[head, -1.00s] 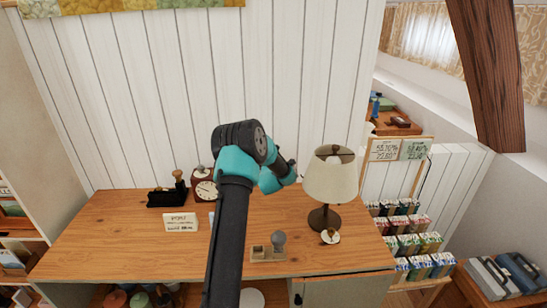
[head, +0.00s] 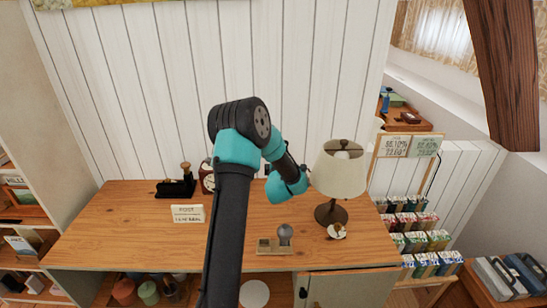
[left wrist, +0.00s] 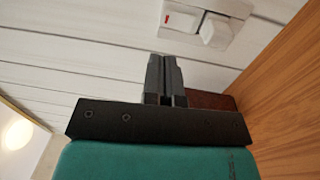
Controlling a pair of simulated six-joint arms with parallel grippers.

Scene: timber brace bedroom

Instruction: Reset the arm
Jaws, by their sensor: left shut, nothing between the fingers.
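My left arm rises through the middle of the head view, over the wooden counter (head: 130,225). Its wrist end bends right and down, and the gripper itself is hidden there. In the left wrist view the two dark fingers of my left gripper (left wrist: 165,78) are together with nothing between them. They are near the white board wall (left wrist: 90,45). My right gripper is in neither view.
On the counter are a lamp (head: 340,172) close right of my wrist, a black stamp-like item (head: 176,188), a clock (head: 207,180), a white sign (head: 188,213) and a small wooden holder (head: 275,247). A wall switch (left wrist: 207,25) is ahead of the fingers.

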